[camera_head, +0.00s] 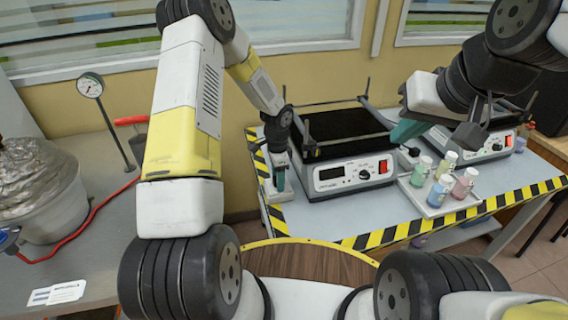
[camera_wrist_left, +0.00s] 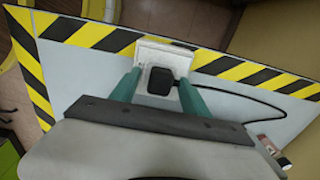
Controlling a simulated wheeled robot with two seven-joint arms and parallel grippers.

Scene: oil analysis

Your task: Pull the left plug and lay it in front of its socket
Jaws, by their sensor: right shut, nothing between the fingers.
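The left plug is a black block (camera_wrist_left: 160,81) seated at a white socket (camera_wrist_left: 166,54) in the left wrist view, with a black cable running off to the right. My left gripper (camera_wrist_left: 160,76) is open, with one teal finger on each side of the plug and a small gap to each. In the head view, my left gripper (camera_head: 279,178) points down over the white socket (camera_head: 278,192) beside the left hotplate device (camera_head: 345,172), mostly hiding the plug. My right gripper (camera_head: 404,132) is shut and empty, above the table near the device's right end.
A white tray (camera_head: 433,206) with several coloured jars stands right of the device. A second device (camera_head: 488,144) is behind it. Yellow-black tape (camera_head: 385,236) edges the table. A grey bench with a gauge (camera_head: 90,86) and foil-covered vessel (camera_head: 35,185) is at left.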

